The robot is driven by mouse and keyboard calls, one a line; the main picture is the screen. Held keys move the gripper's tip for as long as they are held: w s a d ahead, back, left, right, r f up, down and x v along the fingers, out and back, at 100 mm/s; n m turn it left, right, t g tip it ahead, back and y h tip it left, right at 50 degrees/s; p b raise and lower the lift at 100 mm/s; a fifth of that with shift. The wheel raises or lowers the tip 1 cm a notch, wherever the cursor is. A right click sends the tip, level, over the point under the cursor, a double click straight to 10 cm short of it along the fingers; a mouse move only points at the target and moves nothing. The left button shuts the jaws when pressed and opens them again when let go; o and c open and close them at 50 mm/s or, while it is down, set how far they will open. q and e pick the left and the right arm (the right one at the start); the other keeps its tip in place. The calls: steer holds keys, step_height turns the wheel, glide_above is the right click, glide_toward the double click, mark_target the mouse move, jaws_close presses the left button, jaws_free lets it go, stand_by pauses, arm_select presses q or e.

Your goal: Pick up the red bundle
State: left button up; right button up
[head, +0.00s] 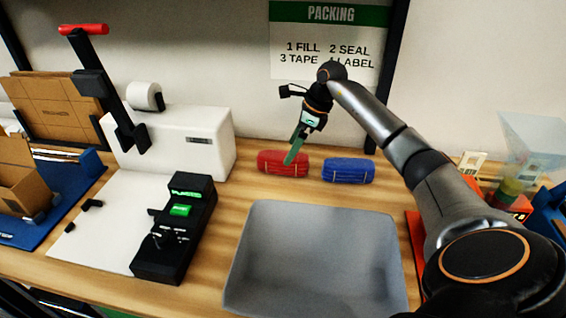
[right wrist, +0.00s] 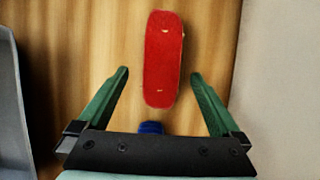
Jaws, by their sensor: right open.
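The red bundle (head: 272,164) lies on the wooden table behind the grey tray, against the back wall side. My right gripper (head: 292,158) is above it, fingers pointing down, and covers part of it in the head view. In the right wrist view the red bundle (right wrist: 163,58) lies lengthwise ahead, its near end between the two green fingertips (right wrist: 160,72). The fingers are open and apart from it on both sides. My left gripper is not in view.
A blue bundle (head: 348,170) lies just right of the red one; its end (right wrist: 151,128) shows near the gripper base. The grey tray (head: 314,255) stands in front. A white machine (head: 180,145) stands left. The wall is close behind.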

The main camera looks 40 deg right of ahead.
steer(key=shift+w+a+f, duration=0.25)
steer(key=shift+a+f, duration=0.05)
steer(key=shift+f, duration=0.3)
steer(key=x, duration=0.4)
steer(key=shift+w+d+f, duration=0.1)
steer(key=shift+w, duration=0.05)
steer(key=shift+c, duration=0.2)
steer(key=c, duration=1.4)
